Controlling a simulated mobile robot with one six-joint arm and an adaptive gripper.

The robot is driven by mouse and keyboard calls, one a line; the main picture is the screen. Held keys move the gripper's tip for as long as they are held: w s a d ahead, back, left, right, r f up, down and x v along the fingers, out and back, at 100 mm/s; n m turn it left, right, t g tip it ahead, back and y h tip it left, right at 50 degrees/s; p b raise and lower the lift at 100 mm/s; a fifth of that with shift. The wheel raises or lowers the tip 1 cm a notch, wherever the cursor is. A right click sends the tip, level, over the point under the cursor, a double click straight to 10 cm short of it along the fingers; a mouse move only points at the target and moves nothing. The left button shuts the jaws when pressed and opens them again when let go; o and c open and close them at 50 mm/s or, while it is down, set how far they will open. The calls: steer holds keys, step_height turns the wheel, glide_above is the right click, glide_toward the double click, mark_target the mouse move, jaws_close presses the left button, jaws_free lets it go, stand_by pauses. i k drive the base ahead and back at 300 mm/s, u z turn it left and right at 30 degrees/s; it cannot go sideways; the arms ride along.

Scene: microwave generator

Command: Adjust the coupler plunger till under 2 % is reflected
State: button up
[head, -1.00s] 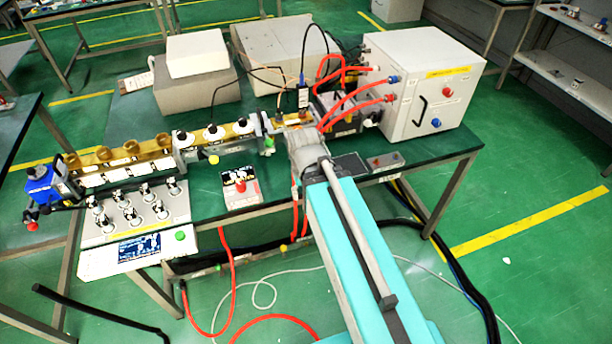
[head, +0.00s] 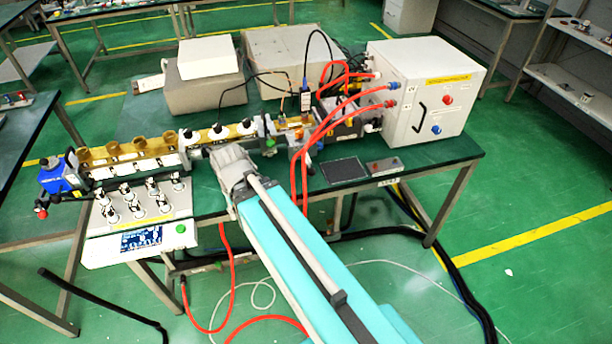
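A brass waveguide line (head: 125,160) runs along the bench, with several brass cylinders on its left part and white round caps with dark centres (head: 218,132) further right. I cannot tell for certain which part is the coupler plunger. A blue block (head: 58,177) with a small red knob (head: 42,213) sits at the line's left end. A control panel (head: 140,215) in front carries several white-topped knobs and a lit display (head: 141,239), too small to read. The grey end of my arm (head: 230,165) is in front of the line's middle. My fingertips are hidden, so their state does not show.
A white cabinet (head: 425,95) with red hoses stands at the bench's right. Two grey-beige boxes (head: 205,90) (head: 290,55) stand at the back. A dark flat pad (head: 344,170) and small switch box (head: 384,166) lie near the front edge. Bare bench shows at right.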

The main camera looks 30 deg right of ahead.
mark_target(311, 171)
steer(key=u, duration=0.05)
steer(key=k, duration=0.9)
steer(key=z, duration=0.65)
steer(key=i, duration=1)
